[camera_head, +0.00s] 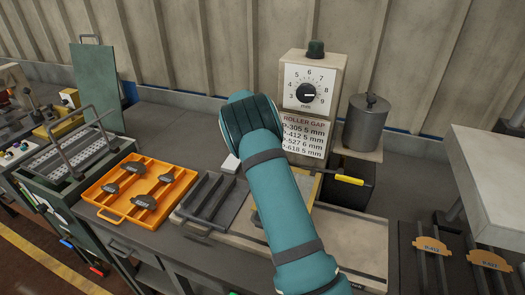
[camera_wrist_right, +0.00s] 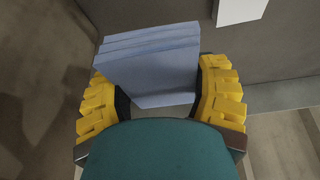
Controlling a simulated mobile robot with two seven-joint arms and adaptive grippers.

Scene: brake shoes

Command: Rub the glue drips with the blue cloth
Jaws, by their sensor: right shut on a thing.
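A folded blue cloth (camera_wrist_right: 150,62) is held between the yellow fingers of my right gripper (camera_wrist_right: 158,75) in the right wrist view. The gripper is shut on it, with a finger at each side. In the head view my teal right arm reaches up over the bench, and its gripper and the cloth are hidden behind the wrist. I cannot make out any glue drips; part of the bench is hidden behind my arm. My left gripper is not in view.
An orange tray (camera_head: 103,191) with several dark brake shoes and a grey slotted tray (camera_head: 185,207) lie left of my arm. Behind stand a dial box (camera_head: 308,75), a roller gap sign (camera_head: 304,134) and a metal cylinder (camera_head: 366,125). A yellow-handled tool (camera_head: 348,180) lies to the right.

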